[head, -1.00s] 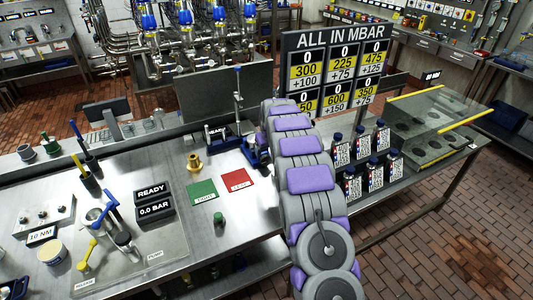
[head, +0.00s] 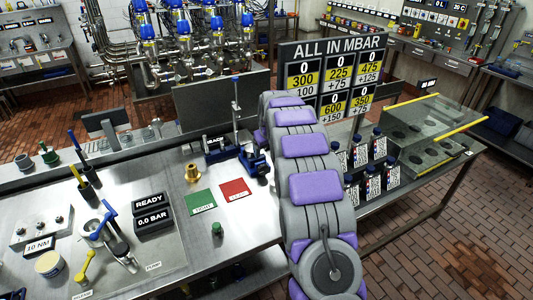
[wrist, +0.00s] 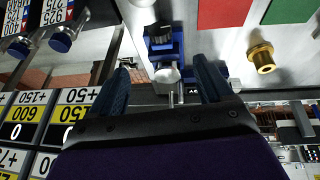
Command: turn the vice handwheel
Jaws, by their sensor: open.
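The blue vice (head: 254,160) stands on the steel bench beside my arm in the head view, partly hidden by the arm. In the wrist view, which is upside down, the blue vice (wrist: 163,48) lies ahead between my fingers. A silver round part on a thin shaft (wrist: 168,75), which looks like the vice's screw end or handwheel, shows between the fingers. My gripper (wrist: 161,66) is open, with one dark blue finger on each side of that part. I cannot tell whether either finger touches it. My gripper is hidden behind my arm in the head view.
A green card (head: 200,202) and a red card (head: 235,189) lie left of the vice, with a brass fitting (head: 192,173) behind them. The pressure sign (head: 335,50) stands close behind my arm. Several labelled bottles (head: 361,152) stand to the right. A tall stand (head: 236,110) rises behind the vice.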

